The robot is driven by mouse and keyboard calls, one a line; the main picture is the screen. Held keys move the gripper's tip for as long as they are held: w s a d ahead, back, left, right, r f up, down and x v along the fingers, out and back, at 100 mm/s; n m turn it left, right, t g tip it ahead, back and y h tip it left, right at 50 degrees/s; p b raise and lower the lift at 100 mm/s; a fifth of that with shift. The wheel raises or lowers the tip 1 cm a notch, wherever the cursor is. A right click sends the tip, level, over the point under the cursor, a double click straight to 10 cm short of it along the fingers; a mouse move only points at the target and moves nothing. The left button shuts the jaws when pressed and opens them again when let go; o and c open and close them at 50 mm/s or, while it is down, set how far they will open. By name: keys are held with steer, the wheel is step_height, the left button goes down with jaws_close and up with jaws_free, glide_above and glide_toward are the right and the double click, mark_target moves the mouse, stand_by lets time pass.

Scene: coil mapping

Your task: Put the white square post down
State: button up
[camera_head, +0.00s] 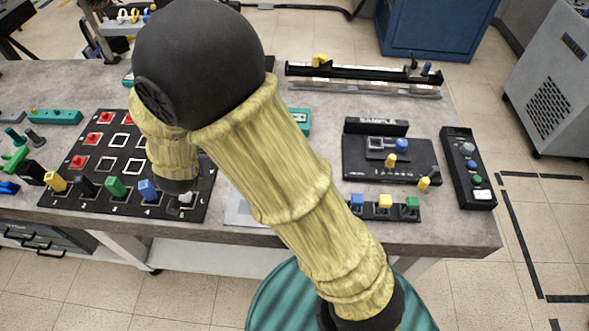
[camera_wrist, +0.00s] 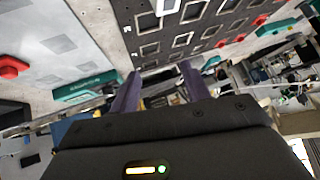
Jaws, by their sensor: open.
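In the wrist view a white block (camera_wrist: 166,6) shows on the mat at the top edge, partly cut off. My gripper (camera_wrist: 160,78) shows two purple fingers spread apart with nothing between them. In the head view my arm hides the fingers.
Green (camera_head: 115,186) and blue (camera_head: 148,190) posts stand along the mat's front row, left of the pale post. Red pieces (camera_head: 81,162) sit on its left column. A black sample fixture (camera_head: 360,172) and a control box (camera_head: 469,180) stand at the right.

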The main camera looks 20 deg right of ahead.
steer(key=s+d+r+n+g, duration=0.1)
steer(key=s+d, duration=0.3)
steer(key=d, duration=0.4)
steer(key=s+d+r+g, duration=0.1)
steer(key=s+d+g, duration=0.2)
steer(key=s+d, duration=0.2)
steer(key=s+d+r+n+g, duration=0.1)
steer(key=s+d, duration=0.3)
steer(key=d, duration=0.7)
steer(key=shift+s+d+r+n+g+h, duration=0.3)
steer(key=shift+s+d+g, duration=0.05)
steer(key=shift+g, duration=0.35)
